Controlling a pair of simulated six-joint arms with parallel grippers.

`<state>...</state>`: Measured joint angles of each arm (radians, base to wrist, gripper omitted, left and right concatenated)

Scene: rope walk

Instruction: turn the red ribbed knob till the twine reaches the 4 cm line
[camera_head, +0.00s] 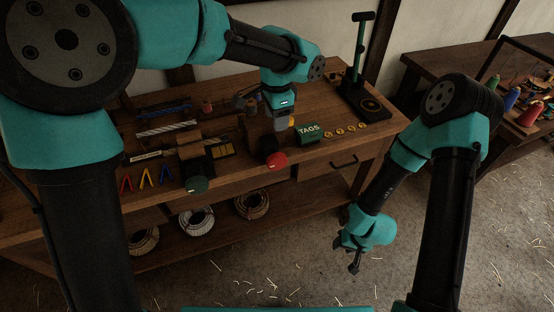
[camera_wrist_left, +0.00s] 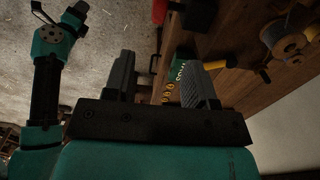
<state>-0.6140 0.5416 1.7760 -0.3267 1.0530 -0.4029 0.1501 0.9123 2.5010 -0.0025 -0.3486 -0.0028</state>
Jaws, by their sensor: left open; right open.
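The red knob (camera_head: 276,161) sits on the front of a wooden block (camera_head: 258,137) near the bench's front edge. My left gripper (camera_head: 284,121) is open and empty, above and behind the red knob, apart from it. In the left wrist view its two fingers (camera_wrist_left: 157,85) stand spread, with a red part (camera_wrist_left: 159,11), perhaps the knob, at the top edge. My right gripper (camera_head: 352,260) is open and empty, low over the floor in front of the bench. The twine and the 4 cm line are too small to make out.
A green stand (camera_head: 360,50) rises at the back right. Coils (camera_head: 197,220) lie on the lower shelf.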

